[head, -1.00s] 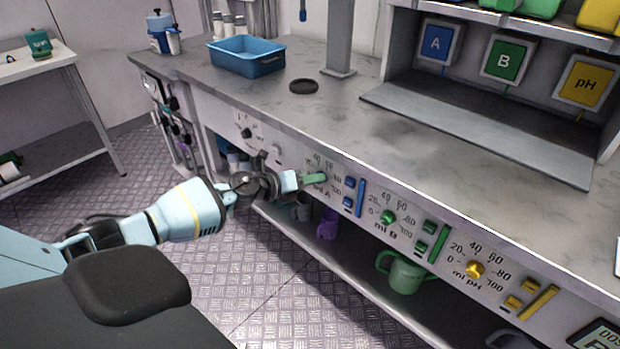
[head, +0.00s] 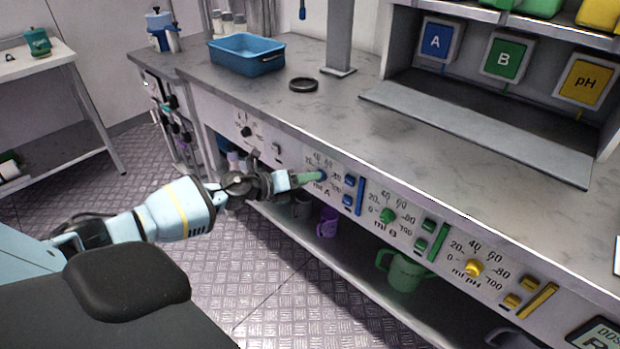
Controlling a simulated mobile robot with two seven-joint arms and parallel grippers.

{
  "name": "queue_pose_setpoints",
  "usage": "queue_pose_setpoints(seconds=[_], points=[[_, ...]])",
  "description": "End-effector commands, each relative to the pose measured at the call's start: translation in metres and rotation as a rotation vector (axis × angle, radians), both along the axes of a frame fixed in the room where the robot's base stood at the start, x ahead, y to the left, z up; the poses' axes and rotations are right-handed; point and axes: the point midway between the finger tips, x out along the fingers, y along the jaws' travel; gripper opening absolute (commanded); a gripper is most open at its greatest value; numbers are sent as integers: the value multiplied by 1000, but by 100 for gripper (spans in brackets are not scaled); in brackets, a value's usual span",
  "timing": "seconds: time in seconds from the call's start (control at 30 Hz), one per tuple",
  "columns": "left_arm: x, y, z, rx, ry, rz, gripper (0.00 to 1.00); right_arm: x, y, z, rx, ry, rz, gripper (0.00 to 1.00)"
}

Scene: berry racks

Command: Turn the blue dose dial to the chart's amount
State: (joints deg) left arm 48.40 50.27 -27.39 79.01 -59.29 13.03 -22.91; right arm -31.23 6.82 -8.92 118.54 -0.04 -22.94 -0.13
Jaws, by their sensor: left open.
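The blue dose dial (head: 323,174) is on the bench's front panel, above the "ml A" label, and shows only as a small blue patch. My left gripper (head: 312,177) is at this dial, with its green fingertip in front of it and covering most of it and part of its scale. The gap between the fingers is hard to see, and I cannot tell whether they touch the dial; the gripper is open. Where the dial points is hidden. No readable chart shows. My right gripper is not in view.
A green dial (head: 387,216) and a yellow dial (head: 473,268) sit further right on the panel, with coloured switches and bars beside them. A dark display (head: 598,338) is cut off at the lower right. A shelf with a green jug (head: 403,272) runs below.

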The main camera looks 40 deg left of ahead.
Motion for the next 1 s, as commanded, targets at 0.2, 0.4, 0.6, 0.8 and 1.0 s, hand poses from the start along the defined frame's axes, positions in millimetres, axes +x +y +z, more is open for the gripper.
queue_pose_setpoints(seconds=[0.2,0.4,0.6,0.8,1.0], points=[[-29,11,8,2,2,-2,50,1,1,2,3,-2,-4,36],[-45,17,13,1,1,0,50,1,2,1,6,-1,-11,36],[-51,19,16,0,-1,-1,50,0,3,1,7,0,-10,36],[-51,19,16,0,-1,0,50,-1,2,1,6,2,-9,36],[-51,19,16,0,-1,0,50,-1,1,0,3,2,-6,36]])
